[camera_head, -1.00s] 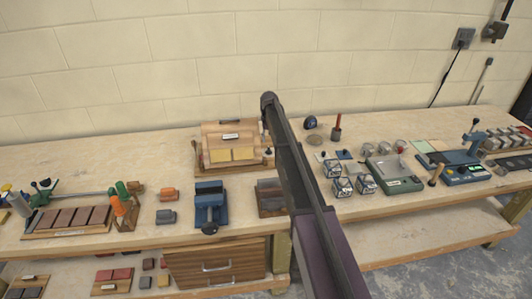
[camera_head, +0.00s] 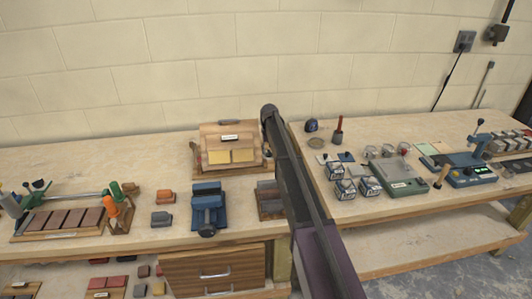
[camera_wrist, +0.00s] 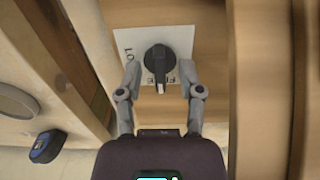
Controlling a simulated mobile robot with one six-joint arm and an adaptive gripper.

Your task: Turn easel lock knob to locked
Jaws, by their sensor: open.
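The easel (camera_head: 222,135), a wooden piece with two yellowish panels on its front, stands at the back of the bench in the head view. In the wrist view, the black lock knob (camera_wrist: 157,60) sits on a white label plate (camera_wrist: 182,40) on a wooden face. Its narrow end points down in the picture, towards partly hidden lettering. My gripper (camera_wrist: 161,75) is open, with one finger on each side of the knob. I cannot tell whether either finger touches it. My arm hides the gripper in the head view.
A blue vise (camera_head: 208,208) stands in front of the easel. A grey-green scale (camera_head: 400,177) and several small jars stand to the right. A dark blue tape measure (camera_wrist: 45,147) lies at the lower left in the wrist view. Wooden edges run close beside the gripper.

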